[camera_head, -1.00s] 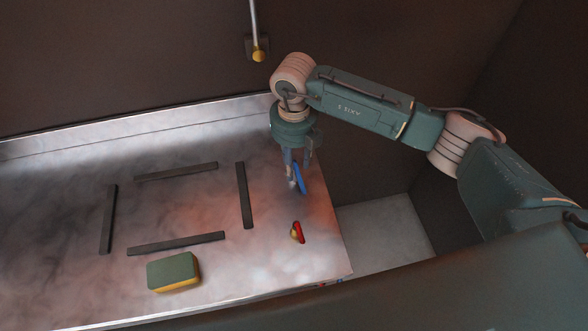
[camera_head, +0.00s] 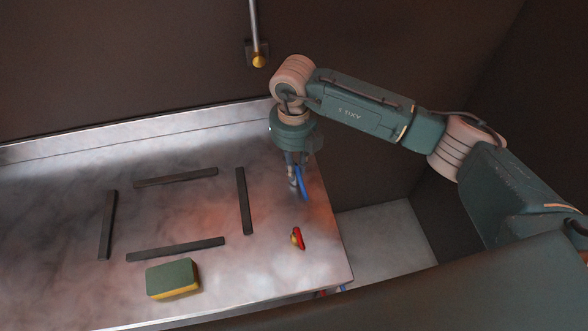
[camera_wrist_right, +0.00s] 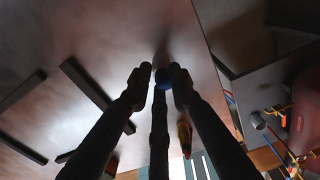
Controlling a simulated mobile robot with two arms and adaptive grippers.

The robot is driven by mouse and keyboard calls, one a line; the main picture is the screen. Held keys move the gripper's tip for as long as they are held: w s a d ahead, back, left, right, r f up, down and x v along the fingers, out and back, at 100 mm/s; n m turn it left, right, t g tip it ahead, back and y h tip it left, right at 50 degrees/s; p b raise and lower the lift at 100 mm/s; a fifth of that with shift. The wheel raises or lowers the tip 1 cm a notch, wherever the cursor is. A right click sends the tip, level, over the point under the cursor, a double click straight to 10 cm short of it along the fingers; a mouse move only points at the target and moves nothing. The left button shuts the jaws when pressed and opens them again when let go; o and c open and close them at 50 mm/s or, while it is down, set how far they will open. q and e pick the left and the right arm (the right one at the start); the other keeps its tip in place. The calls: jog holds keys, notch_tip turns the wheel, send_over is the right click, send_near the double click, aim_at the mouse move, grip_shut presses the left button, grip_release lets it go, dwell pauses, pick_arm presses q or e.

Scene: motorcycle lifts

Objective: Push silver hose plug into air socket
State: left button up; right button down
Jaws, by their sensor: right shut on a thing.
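My right gripper (camera_head: 292,180) hangs fingers down over the right end of the metal bench. It is shut on a slim part with a blue piece (camera_head: 302,188) beside the fingertips. In the right wrist view a dark shaft with a blue round end (camera_wrist_right: 160,72) lies between the fingers. I take this for the hose plug, but its silver body is not clear. A silver pipe with a brass end (camera_head: 259,61) comes down the back wall, above and left of the gripper. I cannot tell whether it is the air socket. My left gripper is not in view.
A red and brass piece (camera_head: 297,239) lies on the bench (camera_head: 75,285) near its right edge. Several dark strips (camera_head: 243,202) form a rectangle. A green and yellow sponge (camera_head: 173,279) sits at the front. Coloured hoses (camera_wrist_right: 285,150) show at the right in the wrist view.

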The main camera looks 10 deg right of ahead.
notch_tip(320, 180, up, 19)
jog(key=b, duration=0.4)
jog(key=shift+r+b, duration=0.2)
jog(key=shift+b, duration=0.2)
